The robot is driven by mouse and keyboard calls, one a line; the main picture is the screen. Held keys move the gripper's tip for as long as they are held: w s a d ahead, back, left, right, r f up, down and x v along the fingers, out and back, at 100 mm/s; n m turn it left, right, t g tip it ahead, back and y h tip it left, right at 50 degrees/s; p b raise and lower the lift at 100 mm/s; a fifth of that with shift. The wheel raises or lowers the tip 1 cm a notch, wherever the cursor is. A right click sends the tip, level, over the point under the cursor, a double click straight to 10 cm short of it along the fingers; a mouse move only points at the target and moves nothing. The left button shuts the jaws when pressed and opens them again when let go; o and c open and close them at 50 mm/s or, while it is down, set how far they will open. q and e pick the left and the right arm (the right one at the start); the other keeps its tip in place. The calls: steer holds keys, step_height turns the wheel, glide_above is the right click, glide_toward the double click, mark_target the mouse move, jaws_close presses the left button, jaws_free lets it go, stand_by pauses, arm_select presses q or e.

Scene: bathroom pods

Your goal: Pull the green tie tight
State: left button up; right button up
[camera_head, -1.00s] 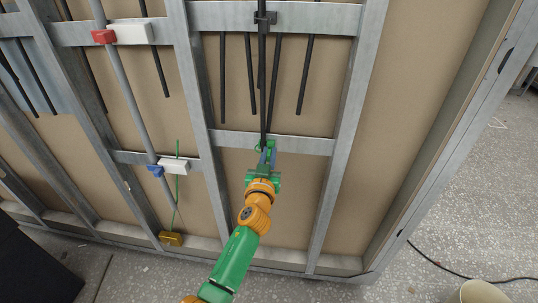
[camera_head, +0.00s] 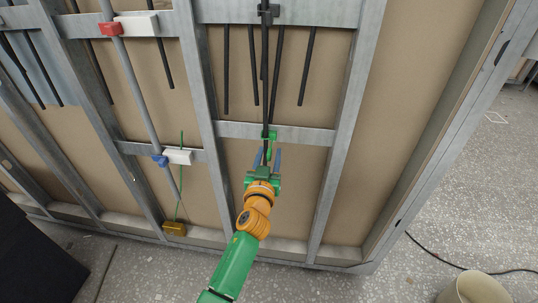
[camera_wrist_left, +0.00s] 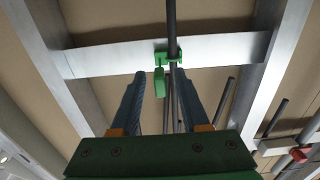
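The green tie (camera_head: 270,137) sits around a black cable (camera_head: 265,75) where the cable crosses the lower metal crossbar. In the left wrist view the green tie (camera_wrist_left: 173,58) shows as a loop with a thicker green end (camera_wrist_left: 159,82) hanging to the left of the cable. My left gripper (camera_head: 267,153) is just below the tie, its blue fingers spread apart. In the left wrist view the left gripper (camera_wrist_left: 160,73) has one fingertip on each side of the hanging end, with visible gaps. Contact is not visible. My right gripper is out of view.
Metal studs (camera_head: 205,90) frame tan panels, with several black cables hanging above. To the left, a grey pipe carries a red clip (camera_head: 110,28) and a blue clip (camera_head: 160,161), with a gold block (camera_head: 174,229) below. A beige bucket (camera_head: 478,289) stands at lower right.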

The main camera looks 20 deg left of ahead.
arm_select(q)
steer(key=v, duration=0.7)
stand_by(0.3)
steer(key=s+d+f+m+g+h, duration=0.1)
steer(key=s+d+f+g+h, duration=0.2)
steer(key=f, duration=0.7)
steer(key=s+f+m+g, duration=0.25)
steer(key=s+f, duration=0.25)
steer(key=f, duration=0.5)
steer(key=s+d+f+m+g+h, duration=0.1)
steer(key=s+d+f+g+h, duration=0.2)
steer(key=f, duration=0.6)
steer(key=s+a+f+g, duration=0.1)
steer(key=s+f, duration=0.3)
steer(key=s, duration=0.5)
steer(key=s+a+f+g+y+p, duration=0.1)
steer(key=s+f+g, duration=0.3)
steer(key=s, duration=0.6)
steer(key=s+a+f+g, duration=0.3)
steer(key=s+f, duration=0.2)
steer(key=s, duration=0.4)
steer(key=shift+s+a+f+m, duration=0.2)
steer(key=shift+s+f+m, duration=0.15)
steer(key=shift+m, duration=0.1)
